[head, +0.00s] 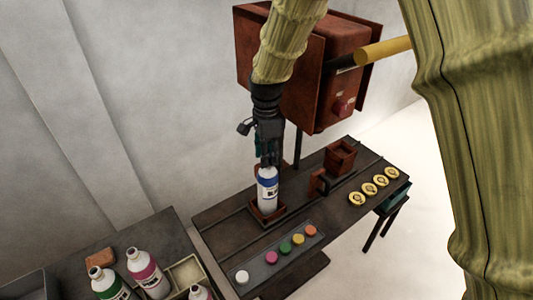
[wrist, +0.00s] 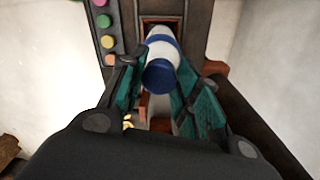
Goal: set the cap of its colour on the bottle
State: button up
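The bottle (head: 267,194) is white with a blue band and stands upright in a brown holder on the bench. It also shows beyond my fingers in the wrist view (wrist: 163,35). A blue cap (wrist: 158,78) sits between my two finger pads, in line with the bottle's top. My gripper (head: 270,160) points down over the bottle, its fingertips at the bottle's top, and looks shut on the blue cap. My fingers hide the cap in the head view, and I cannot tell whether it is seated on the neck.
A tray (head: 257,268) holds white, pink, green, yellow and orange caps in front of the holder. Several yellow discs (head: 369,188) lie at the bench's right. A rust-red machine (head: 335,70) stands behind. Other bottles (head: 148,272) stand on a side table at lower left.

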jog(key=o, duration=0.5)
jog(key=shift+c, duration=0.2)
notch_tip(320, 180, up, 12)
dwell(0.4)
jog(key=shift+w, duration=0.1)
